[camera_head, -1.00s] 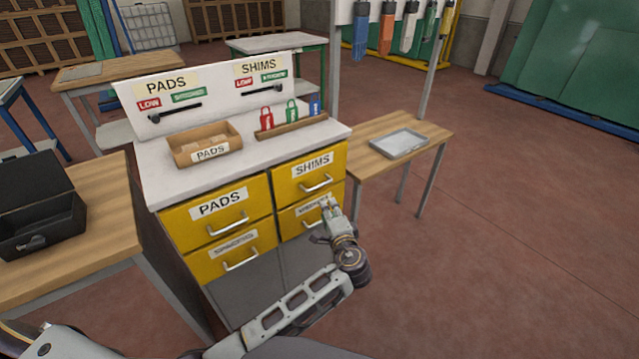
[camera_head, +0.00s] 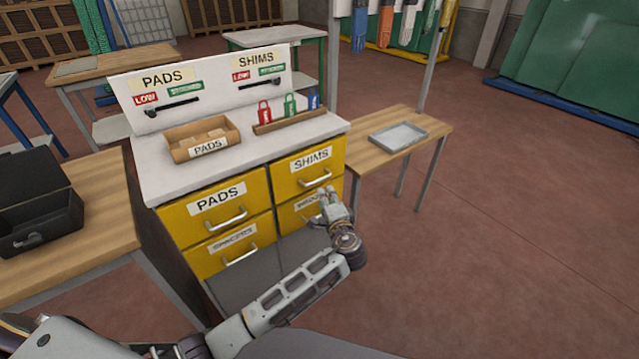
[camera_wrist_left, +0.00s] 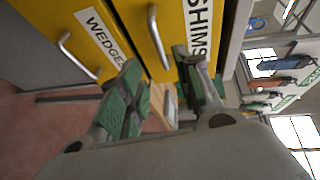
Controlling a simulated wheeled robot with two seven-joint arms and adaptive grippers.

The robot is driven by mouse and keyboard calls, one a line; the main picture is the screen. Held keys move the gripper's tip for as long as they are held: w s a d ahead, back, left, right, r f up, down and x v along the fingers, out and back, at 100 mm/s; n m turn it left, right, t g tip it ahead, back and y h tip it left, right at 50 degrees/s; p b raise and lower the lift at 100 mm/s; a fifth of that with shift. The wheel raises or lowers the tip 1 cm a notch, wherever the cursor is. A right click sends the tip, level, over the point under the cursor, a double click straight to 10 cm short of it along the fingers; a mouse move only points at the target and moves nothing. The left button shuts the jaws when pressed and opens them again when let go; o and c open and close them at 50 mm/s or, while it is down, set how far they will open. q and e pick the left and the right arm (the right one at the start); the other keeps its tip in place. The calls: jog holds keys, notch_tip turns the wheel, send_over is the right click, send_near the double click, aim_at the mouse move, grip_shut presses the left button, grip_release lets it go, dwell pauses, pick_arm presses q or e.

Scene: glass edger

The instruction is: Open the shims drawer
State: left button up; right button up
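The yellow shims drawer (camera_head: 306,169) is the top right drawer of the cabinet, under a white SHIMS label, and it is shut. Its pale bar handle (camera_head: 315,178) runs across its front. My left gripper (camera_head: 327,193) is just below and in front of that handle. In the left wrist view the gripper (camera_wrist_left: 160,85) is open, with its green-padded fingers apart. There the shims handle (camera_wrist_left: 158,38) lies ahead of the gap between the fingers, and I see no grip on it. The wedges drawer (camera_wrist_left: 62,38) shows beside it. My right gripper is not in view.
The pads drawer (camera_head: 215,208) and spacers drawer (camera_head: 222,249) are shut on the cabinet's left side. A box of pads (camera_head: 176,152) and a rack of coloured tags (camera_head: 290,124) stand on top. A side table (camera_head: 366,157) with a grey tray (camera_head: 398,136) stands close to the right.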

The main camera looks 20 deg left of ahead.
pick_arm(q)
jog(key=x, duration=1)
jog(key=shift+w+a, duration=0.15)
jog(key=shift+w, duration=0.15)
jog(key=shift+f, duration=0.1)
grip_shut()
